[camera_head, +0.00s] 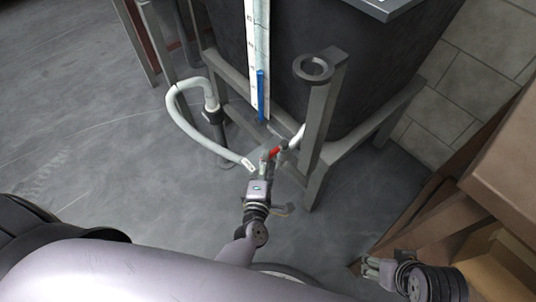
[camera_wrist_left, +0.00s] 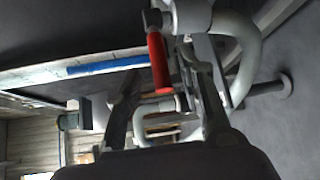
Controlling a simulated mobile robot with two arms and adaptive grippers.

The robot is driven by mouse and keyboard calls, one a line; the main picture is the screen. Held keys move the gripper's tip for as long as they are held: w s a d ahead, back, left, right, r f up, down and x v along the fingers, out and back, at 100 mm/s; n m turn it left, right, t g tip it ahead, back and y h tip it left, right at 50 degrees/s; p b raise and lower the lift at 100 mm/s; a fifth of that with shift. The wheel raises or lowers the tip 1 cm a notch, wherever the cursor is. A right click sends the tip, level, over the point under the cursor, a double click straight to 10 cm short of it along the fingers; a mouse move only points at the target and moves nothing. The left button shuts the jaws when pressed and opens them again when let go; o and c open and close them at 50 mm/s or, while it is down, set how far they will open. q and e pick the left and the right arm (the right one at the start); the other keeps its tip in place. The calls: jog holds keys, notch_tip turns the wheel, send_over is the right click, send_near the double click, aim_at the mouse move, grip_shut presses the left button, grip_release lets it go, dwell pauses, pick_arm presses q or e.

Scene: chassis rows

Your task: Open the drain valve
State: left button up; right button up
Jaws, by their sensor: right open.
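The drain valve's red lever (camera_head: 274,153) sits on the pipework low at the front of the dark tank. The valve body is partly hidden behind the gripper in the head view. My right gripper (camera_head: 371,268) is open and empty at lower right, away from the valve.
A white hose (camera_head: 184,128) loops left of the valve to a dark standpipe (camera_head: 215,122). A grey metal frame (camera_head: 322,125) carries the tank (camera_head: 350,60). A gauge strip (camera_head: 257,40) stands above the valve. Brown boxes (camera_head: 505,150) stand at right. Floor at left is clear.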

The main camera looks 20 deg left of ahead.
pick_arm(q)
jog(key=s+d+r, duration=0.1)
jog(key=s, duration=0.7)
jog(key=shift+s, duration=0.15)
